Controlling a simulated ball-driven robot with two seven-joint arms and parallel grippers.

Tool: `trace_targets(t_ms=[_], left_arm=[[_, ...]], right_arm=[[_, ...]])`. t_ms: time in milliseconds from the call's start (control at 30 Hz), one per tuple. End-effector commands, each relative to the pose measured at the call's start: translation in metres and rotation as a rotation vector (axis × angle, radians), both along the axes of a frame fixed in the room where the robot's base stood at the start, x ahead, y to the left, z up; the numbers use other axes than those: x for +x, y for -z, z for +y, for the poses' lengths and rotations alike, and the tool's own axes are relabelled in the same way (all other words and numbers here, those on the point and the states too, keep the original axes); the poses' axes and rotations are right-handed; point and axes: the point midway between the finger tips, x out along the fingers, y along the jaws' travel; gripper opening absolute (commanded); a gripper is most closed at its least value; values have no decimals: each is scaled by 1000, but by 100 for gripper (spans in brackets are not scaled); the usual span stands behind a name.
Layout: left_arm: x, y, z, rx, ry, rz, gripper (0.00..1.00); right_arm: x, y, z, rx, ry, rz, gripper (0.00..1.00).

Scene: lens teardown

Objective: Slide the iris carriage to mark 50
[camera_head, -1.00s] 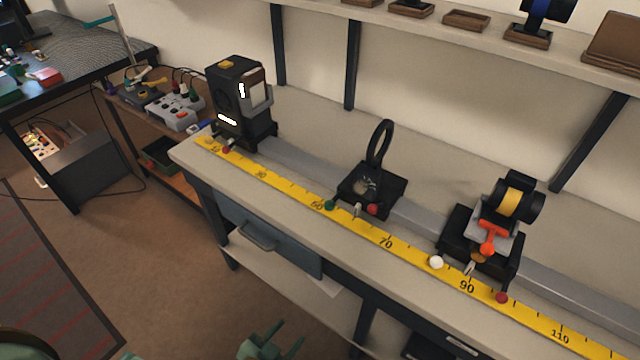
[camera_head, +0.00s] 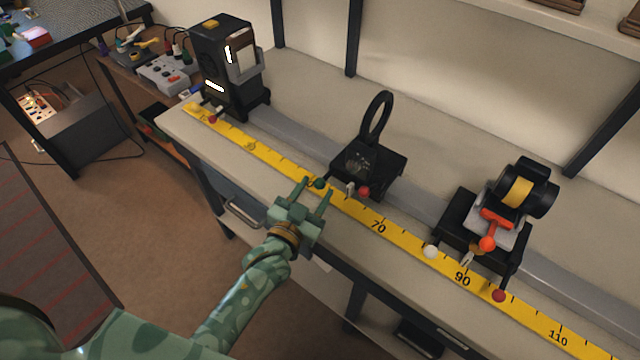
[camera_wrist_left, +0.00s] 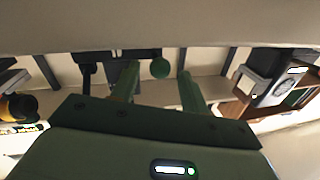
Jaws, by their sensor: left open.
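The middle carriage (camera_head: 368,172) is black with an upright black ring (camera_head: 377,118); I take it as the iris carriage. It sits on the grey rail, with a green knob (camera_head: 319,183), a pale pointer and a red knob (camera_head: 364,192) at its front. The pointer lies left of the 70 label on the yellow scale (camera_head: 400,238); the 50 label is not readable. My left gripper (camera_head: 313,190) is open at the green knob, fingers on either side of it. In the left wrist view the green knob (camera_wrist_left: 160,68) shows between the fingers; contact is unclear.
A black lamp-like unit (camera_head: 228,68) stands at the rail's left end. Another carriage (camera_head: 490,235) with a yellow-banded barrel, white knob and red knob stands right, near 90. The rail (camera_head: 280,128) between the lamp unit and the middle carriage is clear.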

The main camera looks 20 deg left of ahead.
Motion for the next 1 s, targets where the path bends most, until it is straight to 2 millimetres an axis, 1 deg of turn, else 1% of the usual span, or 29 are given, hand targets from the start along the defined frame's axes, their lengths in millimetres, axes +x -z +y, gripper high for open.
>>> trace_targets(t_ms=[33,100,200,333,533,567,600,667,700,867,933,1000], left_arm=[[9,2,-1,0,0,0,45],[18,2,-2,0,0,0,45],[26,1,-4,1,0,1,45],[30,0,-4,0,0,1,45],[30,0,-5,0,0,1,45],[30,0,-5,0,0,1,39],[30,0,-5,0,0,1,28],[30,0,-4,0,0,1,12],[30,0,-4,0,0,1,0],[31,0,-1,2,0,1,0],[35,-1,8,4,0,-1,0],[40,-3,23,7,0,-1,0]], right_arm=[[-1,4,-1,-2,0,3,36],[-2,6,-3,-3,-1,4,36],[-3,7,-4,-5,-1,6,36],[-3,8,-6,-8,-1,7,36],[-4,7,-7,-9,0,8,36],[-4,7,-7,-9,0,9,36],[-4,7,-7,-9,0,9,36],[-5,7,-7,-9,0,9,36],[-5,7,-7,-10,0,9,36],[-5,6,-7,-9,0,9,36],[-4,3,-7,-10,0,6,36],[-2,-1,-7,-9,0,3,36]])
